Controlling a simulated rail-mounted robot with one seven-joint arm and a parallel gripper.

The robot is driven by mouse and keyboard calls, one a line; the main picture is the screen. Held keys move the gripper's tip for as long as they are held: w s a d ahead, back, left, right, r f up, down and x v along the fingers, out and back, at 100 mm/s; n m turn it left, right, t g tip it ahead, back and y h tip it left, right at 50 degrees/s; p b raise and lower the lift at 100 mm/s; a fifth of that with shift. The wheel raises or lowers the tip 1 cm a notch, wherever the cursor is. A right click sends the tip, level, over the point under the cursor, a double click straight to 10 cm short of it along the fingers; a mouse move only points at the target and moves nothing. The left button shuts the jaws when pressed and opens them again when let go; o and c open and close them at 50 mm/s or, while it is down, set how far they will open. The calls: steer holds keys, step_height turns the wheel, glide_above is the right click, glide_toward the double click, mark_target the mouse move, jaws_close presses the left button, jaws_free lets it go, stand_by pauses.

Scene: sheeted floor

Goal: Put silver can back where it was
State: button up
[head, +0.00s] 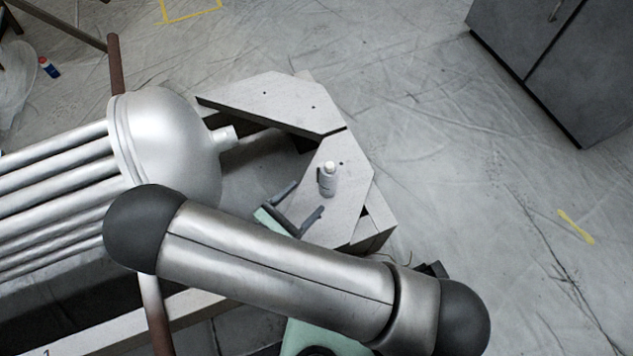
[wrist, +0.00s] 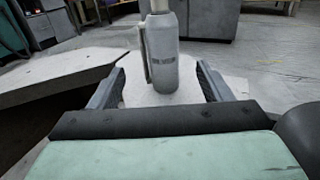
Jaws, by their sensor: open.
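The silver can (head: 328,182) is a small grey bottle-like can with a pale cap. It stands upright on a light grey angled bench panel (head: 343,217) in the head view. In the wrist view the silver can (wrist: 162,58) stands just ahead, between the lines of the two fingers, with its top cut off by the frame. My gripper (head: 302,203) is open and empty, its fingertips pointing toward the can. The wrist view shows the open gripper (wrist: 160,88) with a finger on each side of the can's lower part. I cannot tell whether either finger touches it.
A large silver ribbed tank (head: 165,140) with a nozzle lies left of the can. Another bench panel (head: 280,103) adjoins behind. A grey cabinet (head: 560,60) stands at the upper right. A small blue can (head: 49,68) is at the far left. The sheeted floor at right is mostly clear.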

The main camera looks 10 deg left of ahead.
steer(key=shift+v, duration=1.75)
steer(key=w+d+r+m+g+h+p, duration=0.1)
steer(key=w+d+r+m+g+p, duration=0.1)
steer(key=d+r+m+g+p, duration=0.5)
steer(key=w+d+r+m+g+h+p, duration=0.1)
steer(key=w+d+r+m+g+p, duration=0.15)
steer(key=r, duration=0.85)
steer(key=w+d+r+m+g+p, duration=0.1)
steer(key=d+r+m+g+p, duration=0.4)
steer(key=r, duration=0.4)
steer(key=s+d+r+m+y+p, duration=0.1)
steer(key=d+r+m+y+p, duration=0.2)
steer(key=r+p, duration=0.3)
steer(key=s+d+r+m+y+p, duration=0.1)
steer(key=d+r+m+y+p, duration=0.3)
steer(key=r, duration=1)
steer(key=s+d+r+m+g+y+p, duration=0.1)
steer(key=d+r+m+y+p, duration=0.3)
steer(key=r+m+p, duration=0.3)
step_height(320, 180, up, 3)
steer(key=shift+d+f+p, duration=0.1)
steer(key=shift+d+p, duration=0.3)
steer(key=shift+p, duration=0.75)
steer(key=shift+s+m, duration=0.1)
steer(key=shift+m, duration=0.15)
